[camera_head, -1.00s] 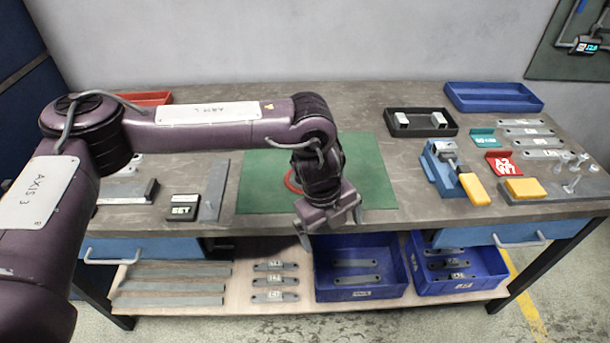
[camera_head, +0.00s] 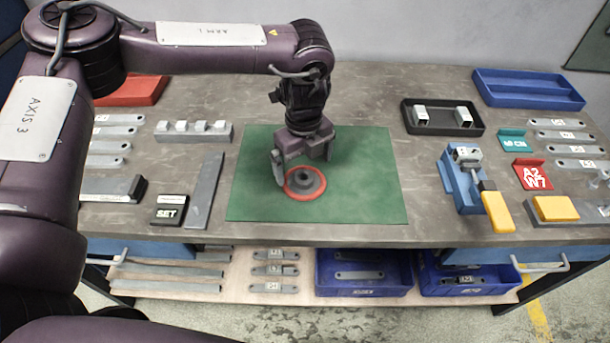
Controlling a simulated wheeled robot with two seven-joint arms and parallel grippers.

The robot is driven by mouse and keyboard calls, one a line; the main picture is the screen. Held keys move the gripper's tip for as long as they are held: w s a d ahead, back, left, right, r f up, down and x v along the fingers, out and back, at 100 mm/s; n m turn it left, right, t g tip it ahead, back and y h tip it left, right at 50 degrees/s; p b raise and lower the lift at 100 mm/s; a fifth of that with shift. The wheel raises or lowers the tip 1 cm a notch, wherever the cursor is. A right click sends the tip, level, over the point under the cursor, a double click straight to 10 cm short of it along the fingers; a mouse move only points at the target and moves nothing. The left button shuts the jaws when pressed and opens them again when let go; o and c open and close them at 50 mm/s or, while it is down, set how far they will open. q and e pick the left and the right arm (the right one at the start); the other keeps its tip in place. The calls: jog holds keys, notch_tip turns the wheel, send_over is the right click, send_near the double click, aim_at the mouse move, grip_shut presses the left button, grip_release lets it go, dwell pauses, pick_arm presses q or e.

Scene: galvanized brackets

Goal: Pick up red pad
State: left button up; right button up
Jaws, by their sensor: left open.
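The red pad (camera_head: 305,192) is a round disc with a red rim and a grey raised hub, lying flat on the green mat (camera_head: 370,195). My left gripper (camera_head: 304,162) points down just behind and above the pad. Its jaws are open, with one finger near the pad's left edge and the other behind it to the right. I cannot tell whether the left finger touches the pad. My right gripper is not in view.
A black tray (camera_head: 474,130) is at the back right, near a red bracket (camera_head: 533,176). A grey bar (camera_head: 203,190) and a SET box (camera_head: 170,212) lie left. The mat around the pad is clear.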

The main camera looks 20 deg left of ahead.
aim_at(304, 177)
pick_arm(q)
notch_tip(304, 177, down, 2)
jog(key=shift+w+f+p, duration=0.1)
jog(key=shift+f+p, duration=0.05)
jog(key=shift+p, duration=0.4)
notch_tip(304, 177, down, 3)
jog(key=shift+w+r, duration=0.15)
jog(key=shift+r, duration=0.05)
jog(key=c, duration=0.7)
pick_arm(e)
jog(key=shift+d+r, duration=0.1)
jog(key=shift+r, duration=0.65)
pick_arm(q)
jog(key=shift+r, duration=0.15)
